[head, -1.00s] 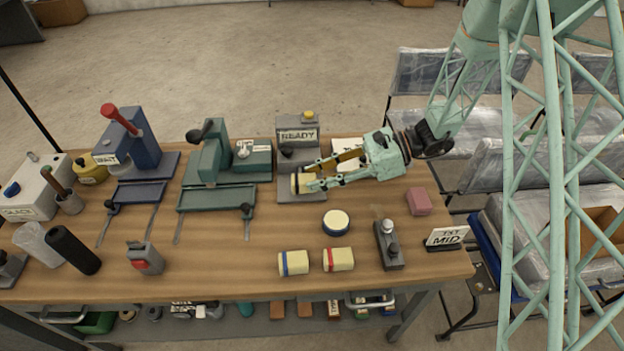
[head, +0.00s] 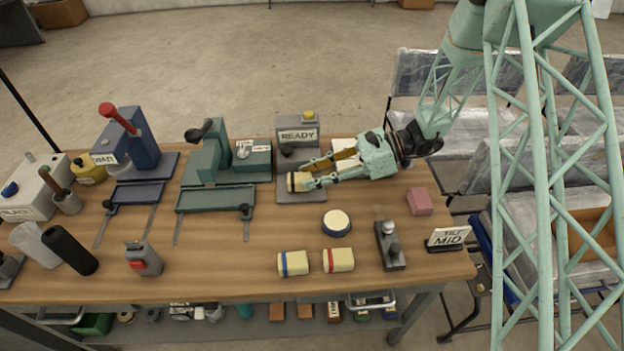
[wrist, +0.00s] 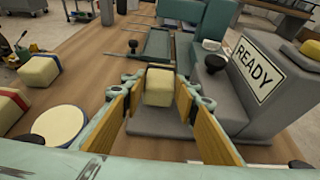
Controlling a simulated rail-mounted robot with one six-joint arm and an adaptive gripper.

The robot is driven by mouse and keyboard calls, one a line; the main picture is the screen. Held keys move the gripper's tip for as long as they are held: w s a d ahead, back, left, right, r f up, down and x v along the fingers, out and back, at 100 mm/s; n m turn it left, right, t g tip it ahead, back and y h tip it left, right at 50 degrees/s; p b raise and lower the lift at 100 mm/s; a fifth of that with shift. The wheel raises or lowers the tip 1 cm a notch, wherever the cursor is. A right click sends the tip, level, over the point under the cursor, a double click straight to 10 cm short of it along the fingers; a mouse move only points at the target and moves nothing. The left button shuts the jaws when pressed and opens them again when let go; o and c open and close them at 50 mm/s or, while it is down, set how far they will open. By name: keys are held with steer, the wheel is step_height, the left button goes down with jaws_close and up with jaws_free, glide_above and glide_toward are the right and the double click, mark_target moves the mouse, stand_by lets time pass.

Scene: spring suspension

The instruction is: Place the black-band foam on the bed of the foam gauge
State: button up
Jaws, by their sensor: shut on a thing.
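The black-band foam (head: 293,182) is a small cream block, held between the fingertips of my gripper (head: 304,181). The wrist view shows the foam (wrist: 158,88) between the two yellow-padded fingers of my gripper (wrist: 157,92), shut on it. Its dark band is mostly hidden by the fingers. The foam gauge (head: 298,136) is a grey stand with a READY sign, and its flat grey bed (head: 303,197) reaches toward the front. The foam is over the bed, near its left side in the head view. I cannot tell whether it touches the bed.
Blue-band foam (head: 293,263) and red-band foam (head: 339,260) lie in front, near a round cream-topped disc (head: 336,222). A green press (head: 212,170) stands left of the gauge. A pink block (head: 419,201) and a MID sign (head: 447,238) are at right.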

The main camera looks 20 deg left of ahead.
steer(key=shift+f, duration=0.65)
steer(key=shift+f, duration=0.1)
steer(key=o, duration=0.8)
steer(key=p+v, duration=0.2)
steer(key=v, duration=1)
steer(key=shift+r, duration=0.2)
stand_by(0.5)
